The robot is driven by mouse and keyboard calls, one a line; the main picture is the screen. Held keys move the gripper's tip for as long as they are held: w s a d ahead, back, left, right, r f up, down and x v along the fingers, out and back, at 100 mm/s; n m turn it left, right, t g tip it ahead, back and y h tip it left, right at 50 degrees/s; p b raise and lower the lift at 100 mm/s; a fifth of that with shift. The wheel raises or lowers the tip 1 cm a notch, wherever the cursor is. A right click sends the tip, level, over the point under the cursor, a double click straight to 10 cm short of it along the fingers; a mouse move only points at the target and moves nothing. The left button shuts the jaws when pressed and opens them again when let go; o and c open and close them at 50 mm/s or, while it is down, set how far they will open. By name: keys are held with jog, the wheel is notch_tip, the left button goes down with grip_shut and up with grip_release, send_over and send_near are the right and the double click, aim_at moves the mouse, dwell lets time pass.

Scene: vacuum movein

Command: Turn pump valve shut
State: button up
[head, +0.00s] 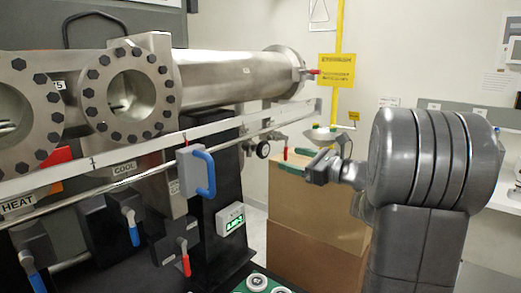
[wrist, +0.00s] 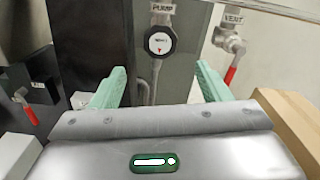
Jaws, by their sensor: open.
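In the wrist view the fitting labelled PUMP (wrist: 162,10) is at the top centre, cut off by the frame edge. A round white-faced gauge (wrist: 160,41) with a black rim sits just below it. I cannot make out the pump valve's handle. My gripper (wrist: 160,70) is open, its two green fingers spread apart below the gauge with nothing between them. In the head view my gripper (head: 298,161) is right of the gauge (head: 263,150), at the end of the pipework.
A VENT valve (wrist: 229,38) with a red handle (wrist: 232,72) stands right of the right finger. A large steel chamber (head: 230,75) is above left. Cardboard boxes (head: 312,215) stand below my gripper. A blue handle (head: 205,172) juts out at centre.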

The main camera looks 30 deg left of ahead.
aim_at(266, 152)
jog(key=a+p, duration=0.1)
jog(key=a, duration=0.3)
jog(key=a+p, duration=0.1)
jog(key=a, duration=0.2)
jog(key=w+a+p, duration=0.1)
jog(key=a, duration=0.3)
jog(key=shift+a, duration=0.3)
jog(key=c, duration=1)
